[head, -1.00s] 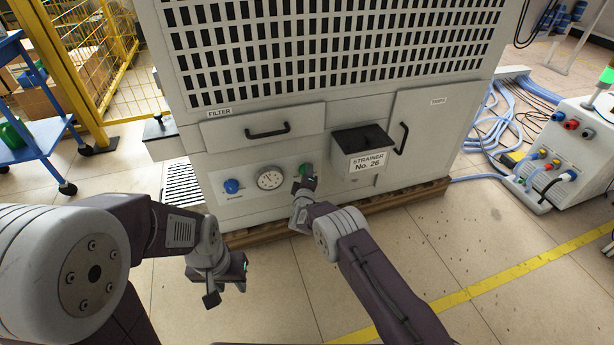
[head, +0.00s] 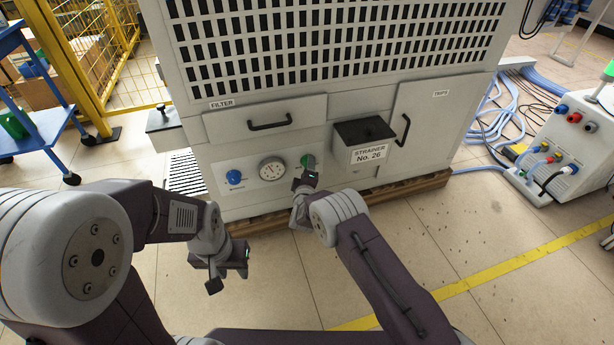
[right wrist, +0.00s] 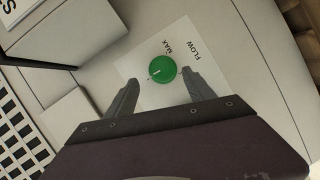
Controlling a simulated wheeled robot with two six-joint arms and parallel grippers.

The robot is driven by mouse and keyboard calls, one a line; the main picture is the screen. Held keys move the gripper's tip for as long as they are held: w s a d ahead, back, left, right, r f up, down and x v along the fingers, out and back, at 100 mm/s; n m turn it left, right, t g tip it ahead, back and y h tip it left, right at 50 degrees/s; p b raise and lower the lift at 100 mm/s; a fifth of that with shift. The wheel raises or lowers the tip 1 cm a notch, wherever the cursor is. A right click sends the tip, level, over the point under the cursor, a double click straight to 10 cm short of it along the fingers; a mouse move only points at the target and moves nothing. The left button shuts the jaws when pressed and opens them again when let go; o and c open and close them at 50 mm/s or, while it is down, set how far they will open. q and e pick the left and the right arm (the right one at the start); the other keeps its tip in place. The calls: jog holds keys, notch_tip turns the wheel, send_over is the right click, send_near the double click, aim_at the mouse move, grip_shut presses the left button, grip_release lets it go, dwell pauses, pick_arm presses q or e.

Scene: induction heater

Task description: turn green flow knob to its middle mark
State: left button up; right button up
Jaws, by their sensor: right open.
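The green flow knob (head: 306,160) is on the front panel of the grey cabinet, right of the gauge. In the right wrist view the round knob (right wrist: 162,69) has a short white pointer line directed toward the picture's lower left, on a white plate lettered FLOW and MAX. A middle mark cannot be made out. My right gripper (right wrist: 161,78) is open, its fingers on either side of the knob's near edge. I cannot tell whether they touch it. It partly covers the knob in the head view. My left gripper (head: 229,278) hangs lower left over the floor, apparently open and empty.
A gauge (head: 271,169) and a blue knob (head: 234,177) sit left of the green knob. The strainer box (head: 364,143) juts out to its right. The filter drawer handle (head: 270,123) is above. A wooden pallet (head: 405,193) runs underneath. Floor in front is clear.

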jog(key=b+v, duration=0.1)
jog(key=b, duration=0.2)
jog(key=b+v, duration=0.2)
jog(key=b, duration=0.1)
jog(key=b+v, duration=0.2)
jog(key=b, duration=0.2)
jog(key=shift+s+f, duration=0.25)
